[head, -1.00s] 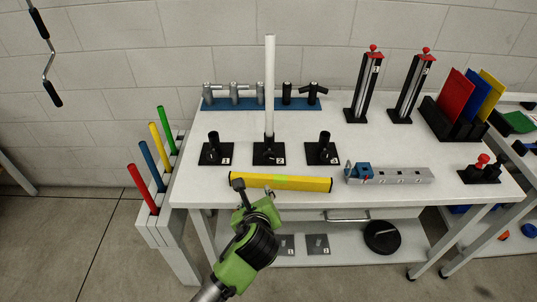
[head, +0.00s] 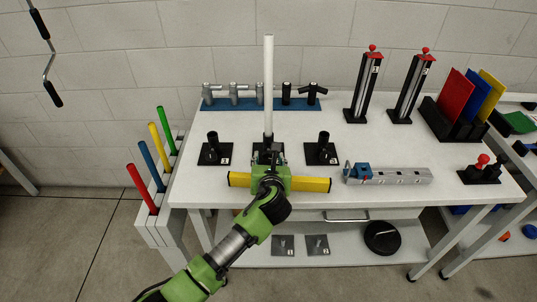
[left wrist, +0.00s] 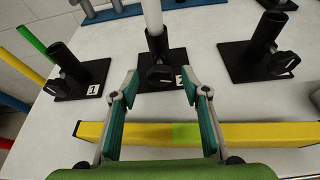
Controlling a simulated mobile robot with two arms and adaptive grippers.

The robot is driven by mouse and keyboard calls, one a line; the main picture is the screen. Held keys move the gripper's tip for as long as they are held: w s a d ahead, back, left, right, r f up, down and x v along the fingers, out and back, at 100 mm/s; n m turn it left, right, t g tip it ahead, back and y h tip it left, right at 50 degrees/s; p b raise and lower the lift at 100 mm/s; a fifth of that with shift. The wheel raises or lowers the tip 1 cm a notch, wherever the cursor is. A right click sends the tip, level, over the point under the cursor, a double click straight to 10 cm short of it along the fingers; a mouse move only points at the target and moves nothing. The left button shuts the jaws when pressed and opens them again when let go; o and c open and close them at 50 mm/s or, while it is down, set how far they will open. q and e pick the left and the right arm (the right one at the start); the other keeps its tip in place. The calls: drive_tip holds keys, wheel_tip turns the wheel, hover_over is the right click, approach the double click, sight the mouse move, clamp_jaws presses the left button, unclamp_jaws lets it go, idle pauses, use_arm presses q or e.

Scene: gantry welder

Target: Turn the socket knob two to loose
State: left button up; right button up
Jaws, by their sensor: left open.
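Socket two is a black base with a short tube and a white pole (head: 268,85) standing upright in it, at the middle of the table. In the left wrist view its black knob (left wrist: 160,75) faces me at the front of the tube, beside the label 2. My left gripper (left wrist: 160,88) is open, its fingers on either side of the knob's line with clear gaps, and I cannot tell how far short of the knob they are. In the head view the left gripper (head: 268,163) hides most of the socket. My right gripper is not in view.
Socket one (head: 214,150) and another empty socket (head: 322,150) stand on either side. A yellow bar with a green middle (head: 310,184) lies in front, beneath my gripper. A blue rack of handles (head: 222,103) is behind. A grey rail with a blue clamp (head: 400,176) lies right.

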sight(268, 156)
use_arm(q)
drive_tip(key=shift+x, duration=1.9)
drive_tip(key=c, duration=1.1)
